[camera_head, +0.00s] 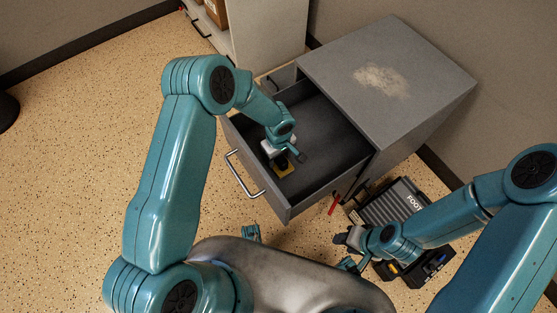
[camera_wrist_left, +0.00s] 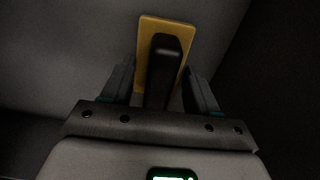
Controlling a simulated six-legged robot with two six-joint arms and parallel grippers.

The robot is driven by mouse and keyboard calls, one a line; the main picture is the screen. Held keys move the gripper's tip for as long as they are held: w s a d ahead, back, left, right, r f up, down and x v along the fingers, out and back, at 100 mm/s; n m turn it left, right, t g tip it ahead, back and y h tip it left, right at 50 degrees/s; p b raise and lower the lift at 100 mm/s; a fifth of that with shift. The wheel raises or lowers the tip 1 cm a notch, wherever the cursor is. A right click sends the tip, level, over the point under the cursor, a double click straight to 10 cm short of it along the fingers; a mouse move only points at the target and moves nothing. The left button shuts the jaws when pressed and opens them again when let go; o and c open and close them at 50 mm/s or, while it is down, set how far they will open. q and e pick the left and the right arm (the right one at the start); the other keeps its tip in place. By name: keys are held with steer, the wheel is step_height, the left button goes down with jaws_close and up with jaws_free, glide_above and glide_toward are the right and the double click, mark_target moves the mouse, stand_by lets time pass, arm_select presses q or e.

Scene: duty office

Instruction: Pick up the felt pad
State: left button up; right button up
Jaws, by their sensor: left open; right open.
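A yellow flat pad, which I take to be the felt pad (camera_head: 285,172), lies on the drawer floor near its front. It also shows in the left wrist view (camera_wrist_left: 150,32). A black upright piece (camera_wrist_left: 165,60) stands over its middle; I cannot tell whether it is part of the pad. My left gripper (camera_head: 285,162) reaches down into the open drawer (camera_head: 257,187). In the left wrist view its fingers (camera_wrist_left: 161,88) are open on either side of the black piece, with the yellow pad just beyond. My right gripper (camera_head: 345,240) is open and empty, outside the drawer near the black case.
The grey cabinet (camera_head: 395,75) has a worn pale patch on top. Its drawer walls stand around my left gripper. A black case (camera_head: 405,200) with lettering lies on the floor at right, near a red object (camera_head: 335,205). The speckled floor at left is mostly clear.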

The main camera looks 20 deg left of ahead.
arm_select(q)
steer(key=c, duration=1.1)
steer(key=shift+o, duration=0.2)
step_height(320, 180, up, 20)
steer(key=p, duration=0.4)
